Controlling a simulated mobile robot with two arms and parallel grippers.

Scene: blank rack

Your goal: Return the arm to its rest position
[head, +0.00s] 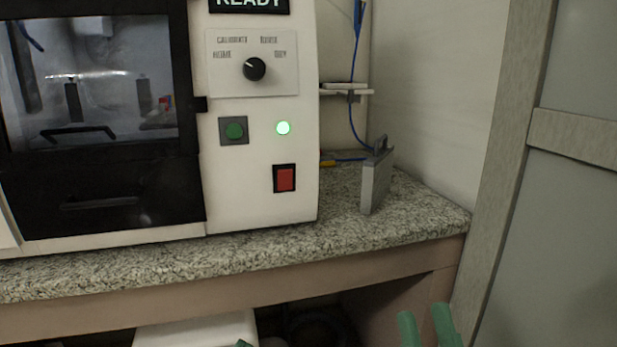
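My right gripper (424,314) shows at the bottom edge, right of centre. Its two green fingers stand apart with nothing between them, and it is in front of and below the counter's front edge. Only a small green tip of my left gripper (243,344) shows at the bottom edge, left of the right one. The rest of it is out of the picture, so I cannot tell whether it is open or shut. Neither gripper touches anything that I can see.
A white machine (262,190) with a dark window door, knob, green button, lit green lamp and red switch stands on the granite counter (340,232). A grey metal block (376,180) stands to its right. A white box (195,331) is under the counter. A grey door (570,230) is at right.

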